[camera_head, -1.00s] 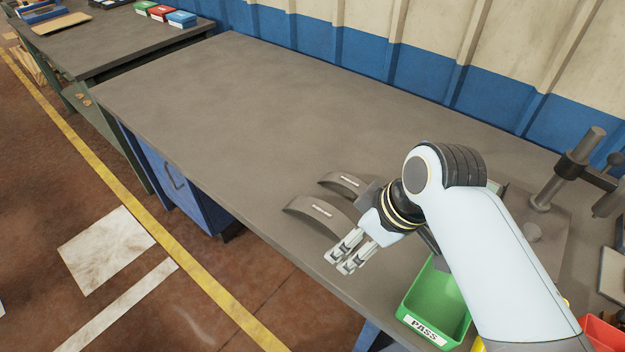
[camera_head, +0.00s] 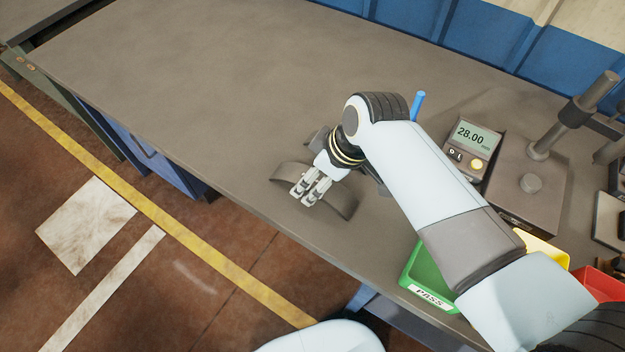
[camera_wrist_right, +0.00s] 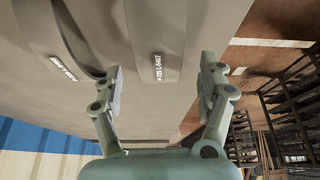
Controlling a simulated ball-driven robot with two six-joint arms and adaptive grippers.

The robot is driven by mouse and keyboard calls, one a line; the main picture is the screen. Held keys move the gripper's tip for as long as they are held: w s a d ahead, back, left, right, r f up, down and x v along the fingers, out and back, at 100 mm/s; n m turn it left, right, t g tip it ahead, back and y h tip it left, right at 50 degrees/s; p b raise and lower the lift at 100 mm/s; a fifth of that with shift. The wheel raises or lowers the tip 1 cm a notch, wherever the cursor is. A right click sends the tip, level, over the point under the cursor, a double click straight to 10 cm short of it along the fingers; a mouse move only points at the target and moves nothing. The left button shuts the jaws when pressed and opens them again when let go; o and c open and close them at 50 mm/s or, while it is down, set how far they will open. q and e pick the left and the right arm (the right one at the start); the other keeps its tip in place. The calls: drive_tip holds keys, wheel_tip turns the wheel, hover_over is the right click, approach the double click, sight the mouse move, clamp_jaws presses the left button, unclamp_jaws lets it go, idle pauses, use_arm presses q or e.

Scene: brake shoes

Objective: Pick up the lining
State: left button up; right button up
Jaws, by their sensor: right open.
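A dark grey arched lining (camera_head: 343,205) lies near the front edge of the workbench (camera_head: 200,90). A second lining (camera_head: 316,137) lies just behind it, mostly hidden by my right arm. My right gripper (camera_head: 304,198) is open above the near lining and hides its middle. In the right wrist view the near lining (camera_wrist_right: 150,35) shows ahead, its white label between the open fingers (camera_wrist_right: 160,92). The second lining (camera_wrist_right: 45,35) is further left in that view. I see no contact between the fingers and the near lining. My left gripper is not in view.
A green PASS bin (camera_head: 425,285) stands right of the linings, with yellow (camera_head: 540,248) and red (camera_head: 600,283) bins beyond. A gauge reading 28.00 (camera_head: 473,140) and a metal stand (camera_head: 570,115) are behind my arm. The bench's left side is clear.

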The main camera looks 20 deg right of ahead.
drive_tip(key=shift+x, duration=1.2)
drive_tip(key=shift+w+f, duration=0.1)
drive_tip(key=shift+f, duration=0.1)
drive_tip(key=c, duration=1.3)
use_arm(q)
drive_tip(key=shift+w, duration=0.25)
use_arm(e)
drive_tip(key=shift+c, duration=0.5)
drive_tip(key=shift+r, duration=0.15)
